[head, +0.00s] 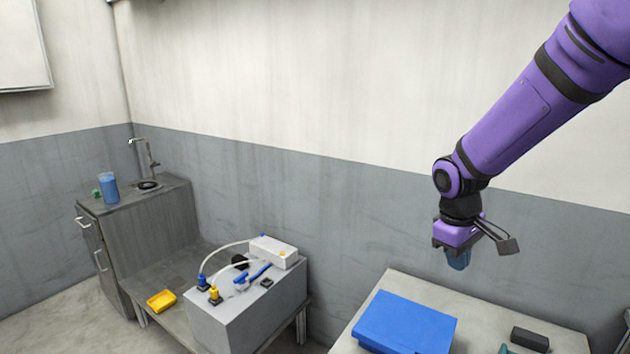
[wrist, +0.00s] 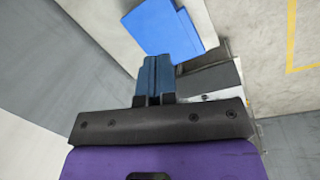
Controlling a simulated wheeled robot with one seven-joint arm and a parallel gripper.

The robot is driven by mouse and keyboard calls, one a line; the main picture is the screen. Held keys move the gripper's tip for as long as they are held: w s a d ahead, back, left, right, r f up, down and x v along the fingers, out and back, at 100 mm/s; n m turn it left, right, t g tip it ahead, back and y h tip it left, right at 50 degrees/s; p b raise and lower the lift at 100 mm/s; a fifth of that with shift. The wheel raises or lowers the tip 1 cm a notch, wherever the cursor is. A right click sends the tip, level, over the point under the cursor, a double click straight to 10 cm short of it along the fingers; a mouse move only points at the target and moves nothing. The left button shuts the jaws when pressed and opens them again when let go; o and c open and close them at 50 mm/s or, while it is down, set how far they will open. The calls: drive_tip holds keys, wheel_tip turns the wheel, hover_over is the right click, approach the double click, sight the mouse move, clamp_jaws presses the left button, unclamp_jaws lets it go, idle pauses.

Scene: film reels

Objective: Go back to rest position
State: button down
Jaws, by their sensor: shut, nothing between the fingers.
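My purple arm reaches in from the upper right of the head view. My gripper (head: 459,262) hangs in the air above the back of the light table (head: 490,305), near the wall. In the wrist view my gripper (wrist: 155,62) shows its two blue fingers pressed together, with nothing between them. A blue box (head: 405,322) lies on the table below and to the left of my gripper. It also shows in the wrist view (wrist: 162,28), beyond the fingertips and apart from them.
A black block (head: 529,339) lies on the table at right. A grey box (head: 250,310) with cables and connectors stands on a low bench at left, near a yellow tray (head: 161,301). A sink cabinet (head: 150,235) holds a blue cup (head: 108,188). The air around my gripper is clear.

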drive_tip(key=s+d+r+m+t+y, duration=0.1)
drive_tip(key=s+r+m+t, duration=0.1)
drive_tip(key=s+r, duration=0.6)
drive_tip(key=s+d+r+m+t+y, duration=0.1)
drive_tip(key=s+r+m+t, duration=0.2)
drive_tip(key=s+r, duration=0.5)
drive_tip(key=s+m, duration=0.1)
drive_tip(key=s, duration=0.5)
drive_tip(key=shift+d, duration=0.2)
